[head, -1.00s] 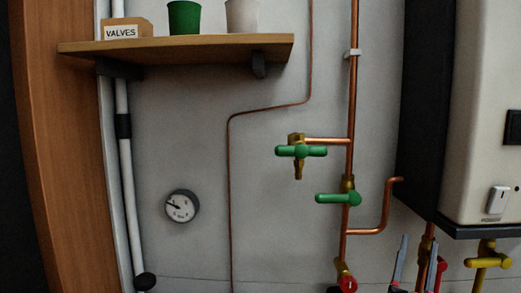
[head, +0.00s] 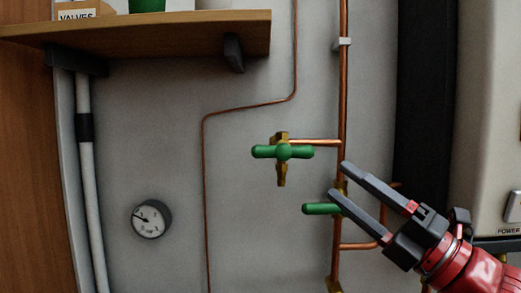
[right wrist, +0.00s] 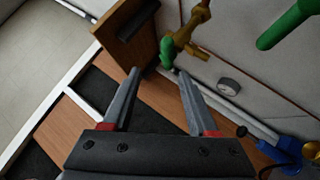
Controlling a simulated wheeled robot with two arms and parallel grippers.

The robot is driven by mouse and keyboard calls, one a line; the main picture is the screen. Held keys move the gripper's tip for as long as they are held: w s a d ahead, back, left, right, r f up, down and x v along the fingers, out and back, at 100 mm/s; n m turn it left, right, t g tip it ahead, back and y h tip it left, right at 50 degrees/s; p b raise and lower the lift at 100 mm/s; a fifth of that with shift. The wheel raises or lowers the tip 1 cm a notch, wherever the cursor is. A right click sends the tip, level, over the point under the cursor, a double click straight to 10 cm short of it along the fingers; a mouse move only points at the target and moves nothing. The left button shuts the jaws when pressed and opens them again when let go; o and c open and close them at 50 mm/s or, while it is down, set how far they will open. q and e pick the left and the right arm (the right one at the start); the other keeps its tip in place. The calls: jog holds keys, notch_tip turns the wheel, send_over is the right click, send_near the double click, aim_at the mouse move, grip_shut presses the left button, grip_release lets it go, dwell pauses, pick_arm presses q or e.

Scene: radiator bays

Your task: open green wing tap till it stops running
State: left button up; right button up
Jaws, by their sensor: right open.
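The green wing tap (head: 283,152) sits on a brass body at the end of a short copper branch, its wings lying level in the head view. No running water shows at its spout. My right gripper (head: 339,179) is open and empty, to the right of the wing tap and slightly lower, apart from it. Its fingers partly cover a second green handle (head: 320,209) on the riser. In the right wrist view, the wing tap (right wrist: 167,50) shows beyond the open fingers (right wrist: 157,74). My left gripper is not in view.
A wooden shelf (head: 150,31) juts out at upper left. A round gauge (head: 150,219) and a thin copper pipe (head: 205,190) are on the wall left of the tap. A copper riser (head: 343,100) and a white boiler (head: 485,110) stand to the right. Bare wall surrounds the tap's left side.

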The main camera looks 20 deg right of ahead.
aim_at(275, 154)
jog(key=shift+n+g+h, duration=0.3)
jog(key=shift+n+g, duration=0.1)
jog(key=shift+n, duration=0.4)
jog(key=p+x, duration=0.1)
jog(key=x, duration=0.4)
jog(key=a+p+x, duration=0.1)
jog(key=p+x, duration=0.1)
jog(key=x, duration=0.3)
jog(key=f+p+x, duration=0.1)
jog(key=p+x, duration=0.1)
jog(key=x, duration=0.4)
jog(key=shift+s+a, duration=0.2)
jog(key=shift+a, duration=0.1)
jog(key=shift+w+a+r+p, duration=0.2)
jog(key=shift+w+a+p, duration=0.15)
jog(key=shift+w, duration=0.15)
grip_shut()
